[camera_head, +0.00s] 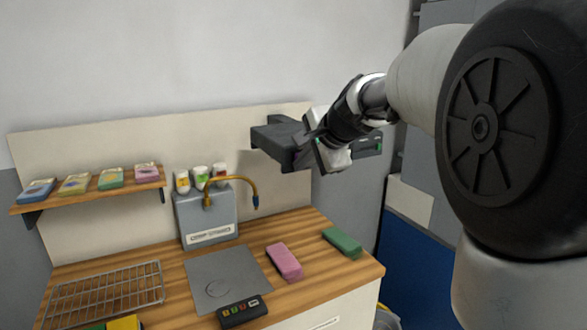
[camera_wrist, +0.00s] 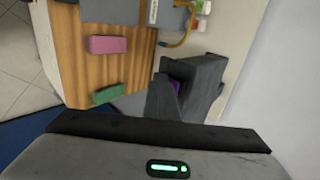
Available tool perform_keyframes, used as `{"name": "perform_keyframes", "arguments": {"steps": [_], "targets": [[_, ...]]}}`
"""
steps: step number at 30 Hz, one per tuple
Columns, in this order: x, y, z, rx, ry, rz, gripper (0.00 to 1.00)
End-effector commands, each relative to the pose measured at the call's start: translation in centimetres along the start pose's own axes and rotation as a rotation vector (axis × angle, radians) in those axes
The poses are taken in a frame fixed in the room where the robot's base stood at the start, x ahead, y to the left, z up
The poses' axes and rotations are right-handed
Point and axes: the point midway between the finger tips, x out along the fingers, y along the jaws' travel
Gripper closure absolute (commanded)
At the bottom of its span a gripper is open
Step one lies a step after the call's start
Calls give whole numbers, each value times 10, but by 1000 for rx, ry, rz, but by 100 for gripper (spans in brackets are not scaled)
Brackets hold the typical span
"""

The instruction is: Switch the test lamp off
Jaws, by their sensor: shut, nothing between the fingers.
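No thing here is plainly marked as the test lamp. A brass gooseneck (camera_head: 232,181) curves up from a grey box (camera_head: 208,216) at the back of the bench; the box's label is too small to read. The gooseneck also shows at the top of the wrist view (camera_wrist: 184,41). Whether anything is lit I cannot tell. A black control box (camera_head: 242,311) with several coloured buttons sits at the bench's front edge. My gripper (camera_head: 268,143) is shut and empty, raised above the bench's right rear, apart from these things. Its dark fingers also show in the wrist view (camera_wrist: 185,82).
A pink block (camera_head: 284,261) and a green block (camera_head: 342,242) lie on the right of the wooden bench (camera_head: 318,268). A grey mat (camera_head: 228,277) and wire rack (camera_head: 105,292) lie left. A shelf (camera_head: 92,194) holds several packets. Several small bottles stand behind the gooseneck.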

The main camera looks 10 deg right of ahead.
Motion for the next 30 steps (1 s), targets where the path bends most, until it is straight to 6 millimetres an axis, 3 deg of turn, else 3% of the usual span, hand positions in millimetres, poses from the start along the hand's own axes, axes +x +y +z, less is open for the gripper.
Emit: {"name": "perform_keyframes", "arguments": {"steps": [15, 30], "targets": [[-12, -18, 0, -1, 3, -10, 100], [-13, -16, 0, 0, 0, -6, 100]]}}
